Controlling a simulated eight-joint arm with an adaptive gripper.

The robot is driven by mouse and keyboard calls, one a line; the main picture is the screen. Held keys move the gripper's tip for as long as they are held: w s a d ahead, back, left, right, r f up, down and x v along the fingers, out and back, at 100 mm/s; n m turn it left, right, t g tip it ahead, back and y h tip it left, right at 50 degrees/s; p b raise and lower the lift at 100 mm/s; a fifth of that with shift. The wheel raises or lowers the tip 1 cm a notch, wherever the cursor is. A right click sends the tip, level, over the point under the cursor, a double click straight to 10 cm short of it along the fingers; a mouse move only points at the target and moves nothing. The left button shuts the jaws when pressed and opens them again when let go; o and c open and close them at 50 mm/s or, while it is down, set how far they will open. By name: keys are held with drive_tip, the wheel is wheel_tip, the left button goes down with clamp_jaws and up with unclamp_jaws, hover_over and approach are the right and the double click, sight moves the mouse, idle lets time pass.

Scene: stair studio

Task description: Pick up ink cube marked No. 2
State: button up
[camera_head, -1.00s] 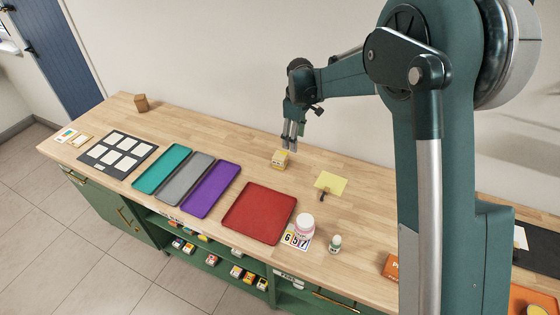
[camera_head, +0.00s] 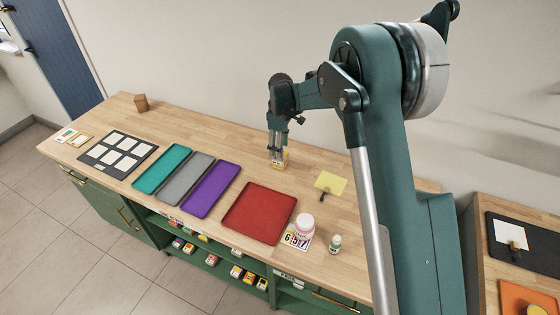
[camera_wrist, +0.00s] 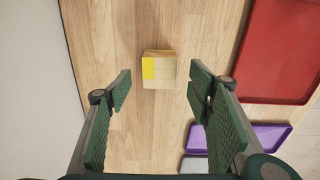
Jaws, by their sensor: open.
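A small wooden cube with a yellow side (camera_head: 284,158) stands on the wooden counter behind the red tray; no number on it is readable. It also shows in the wrist view (camera_wrist: 159,70), with a yellow left face and a pale wood face. My gripper (camera_head: 275,154) is low over the cube, its fingers pointing down and hiding part of it. In the wrist view my gripper (camera_wrist: 160,82) is open, one finger on each side of the cube, with gaps between. I see no finger touching it.
A red tray (camera_head: 259,213) lies in front, with purple (camera_head: 211,189), grey and teal trays to its left. A yellow note (camera_head: 330,183) lies to the right. A pink-white jar (camera_head: 305,225) and a small bottle (camera_head: 335,243) stand near the front edge. Several coloured cubes sit on shelves below.

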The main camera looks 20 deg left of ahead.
sight(276, 164)
drive_tip(key=shift+f, duration=1)
drive_tip(key=shift+f, duration=0.1)
drive_tip(key=shift+a+f, duration=0.1)
drive_tip(key=shift+f, duration=2.4)
drive_tip(key=c, duration=1)
